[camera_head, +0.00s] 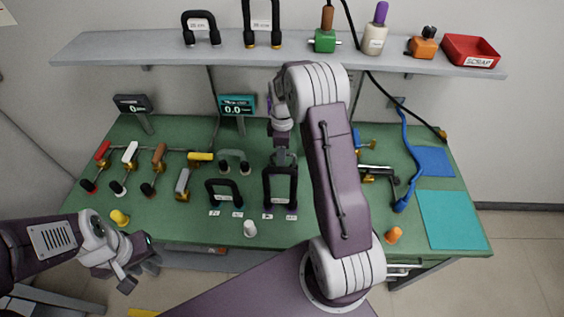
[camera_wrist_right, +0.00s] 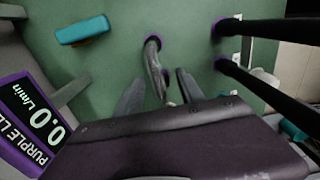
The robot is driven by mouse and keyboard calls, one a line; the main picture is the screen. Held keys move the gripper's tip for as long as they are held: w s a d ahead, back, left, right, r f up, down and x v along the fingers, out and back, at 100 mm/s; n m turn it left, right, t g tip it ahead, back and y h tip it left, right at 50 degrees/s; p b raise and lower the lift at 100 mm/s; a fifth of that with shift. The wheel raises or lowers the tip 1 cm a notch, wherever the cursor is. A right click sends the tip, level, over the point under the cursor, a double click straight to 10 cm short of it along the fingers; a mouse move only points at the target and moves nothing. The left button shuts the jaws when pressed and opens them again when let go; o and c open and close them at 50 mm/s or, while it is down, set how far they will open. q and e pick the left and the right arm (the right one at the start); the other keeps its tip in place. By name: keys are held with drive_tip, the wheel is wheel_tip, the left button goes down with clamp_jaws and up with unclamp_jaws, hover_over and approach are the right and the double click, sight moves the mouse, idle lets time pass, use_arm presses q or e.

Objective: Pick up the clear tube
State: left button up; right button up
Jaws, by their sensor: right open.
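In the right wrist view, a short curved greyish see-through tube (camera_wrist_right: 156,68), probably the clear tube, has purple round ends on the green surface. It lies between the two fingers of my right gripper (camera_wrist_right: 160,92), which is open. I cannot tell whether the fingers touch it. In the head view my right gripper (camera_head: 284,158) hangs over the middle of the bench, and its arm hides part of the area. A pale, faint arch (camera_head: 235,157) stands just left of it. My left gripper (camera_head: 140,277) is open and empty off the bench's front left edge.
Black arched hoses (camera_head: 224,192) stand on the green bench (camera_head: 330,238); a taller one (camera_head: 281,187) is close below my right gripper. Valves with coloured handles (camera_head: 130,153) are at left. A blue hose (camera_head: 402,170) and teal mat (camera_head: 452,219) are at right. A shelf (camera_head: 120,48) runs above.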

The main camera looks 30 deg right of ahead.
drive_tip(key=shift+w+f, duration=0.25)
drive_tip(key=shift+f, duration=0.05)
drive_tip(key=f, duration=0.4)
drive_tip(key=shift+s+d+p, duration=0.15)
drive_tip(key=shift+s+p, duration=0.1)
drive_tip(key=shift+p, duration=0.05)
drive_tip(key=shift+f, duration=0.25)
drive_tip(key=shift+w+f, duration=0.15)
drive_tip(key=shift+w, duration=0.05)
clamp_jaws()
drive_tip(key=shift+r, duration=0.6)
wheel_tip(320, 180, up, 3)
drive_tip(key=shift+f, duration=0.15)
drive_tip(key=s+d+r+b, duration=0.1)
drive_tip(key=s+d+r, duration=0.5)
drive_tip(key=s, duration=0.4)
drive_tip(key=shift+d+r+b, duration=0.2)
drive_tip(key=shift+r+b, duration=0.1)
drive_tip(key=shift+r, duration=0.3)
